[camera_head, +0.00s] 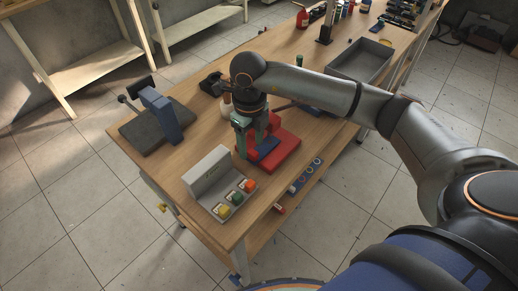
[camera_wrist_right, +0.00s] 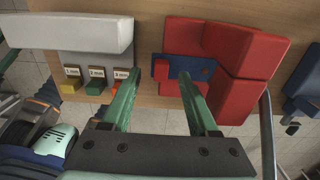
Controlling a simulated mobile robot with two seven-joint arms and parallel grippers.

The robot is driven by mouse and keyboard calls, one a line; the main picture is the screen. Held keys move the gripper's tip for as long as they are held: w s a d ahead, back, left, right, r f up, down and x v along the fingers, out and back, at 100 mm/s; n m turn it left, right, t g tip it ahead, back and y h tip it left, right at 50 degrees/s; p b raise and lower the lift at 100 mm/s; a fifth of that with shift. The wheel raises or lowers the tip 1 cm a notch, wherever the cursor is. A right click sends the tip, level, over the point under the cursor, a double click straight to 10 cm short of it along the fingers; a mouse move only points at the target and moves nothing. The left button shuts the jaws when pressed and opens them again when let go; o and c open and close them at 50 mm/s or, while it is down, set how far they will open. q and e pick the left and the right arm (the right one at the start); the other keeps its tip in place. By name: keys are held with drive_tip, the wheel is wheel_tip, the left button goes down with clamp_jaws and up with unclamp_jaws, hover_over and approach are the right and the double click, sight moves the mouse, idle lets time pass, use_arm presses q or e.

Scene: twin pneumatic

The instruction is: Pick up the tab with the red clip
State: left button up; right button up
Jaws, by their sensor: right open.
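The tab with the red clip (camera_head: 249,185) is the rightmost of three tabs at the grey holder; its clip looks orange-red. In the right wrist view this tab (camera_wrist_right: 121,74) is beside my left-hand finger, which partly covers it. The green-clip tab (camera_head: 237,197) and the yellow-clip tab (camera_head: 223,211) stand beside it. My right gripper (camera_head: 256,147) is open and empty, its green fingers pointing down over the red fixture, beyond the tabs. In the right wrist view the gripper (camera_wrist_right: 158,82) has a wide gap between its fingers. My left gripper is not in view.
The grey holder (camera_head: 207,172) has a raised back wall. The red fixture (camera_head: 284,150) carries a blue plate (camera_wrist_right: 188,68). A dark pad with a blue upright block (camera_head: 160,115) stands at left. A grey tray (camera_head: 345,68) is farther back. Bare tabletop lies left of the holder.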

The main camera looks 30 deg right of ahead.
sight(263, 146)
drive_tip(key=shift+f, duration=1.45)
drive_tip(key=shift+w, duration=0.1)
drive_tip(key=shift+c, duration=0.3)
clamp_jaws()
